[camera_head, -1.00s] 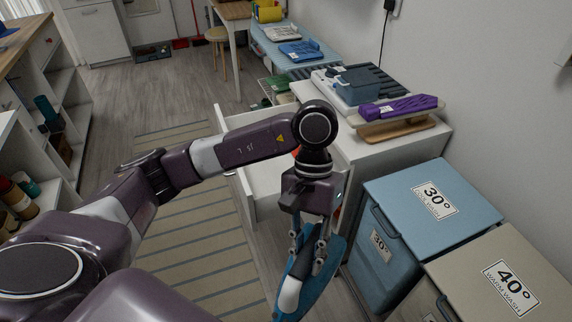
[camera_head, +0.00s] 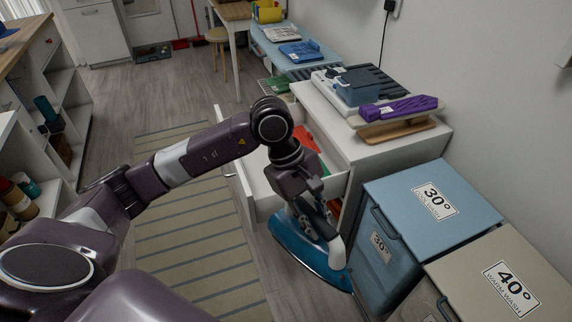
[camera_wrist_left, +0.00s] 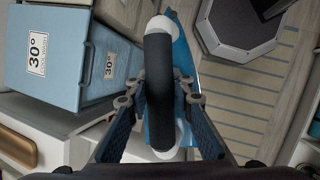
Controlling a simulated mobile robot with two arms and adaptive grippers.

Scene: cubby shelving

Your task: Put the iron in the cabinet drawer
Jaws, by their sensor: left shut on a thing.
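My left gripper (camera_head: 314,218) is shut on the iron (camera_head: 306,256), which is blue with a white and dark handle. In the left wrist view the fingers (camera_wrist_left: 160,104) close around the iron's dark handle (camera_wrist_left: 159,70). The iron hangs in front of the white cabinet (camera_head: 395,152), beside the blue bin. The cabinet's upper drawer (camera_head: 262,185) is pulled open, to the left of the cabinet body. Red and green things (camera_head: 308,155) show inside the cabinet's openings. The arm hides part of the drawer. My right gripper is not in view.
A blue 30° bin (camera_head: 432,215) and a beige 40° bin (camera_head: 500,275) stand at the right, close to the iron. A purple item on a wooden board (camera_head: 398,112) and a blue box sit on the cabinet top. A striped rug (camera_head: 190,235) lies on the left.

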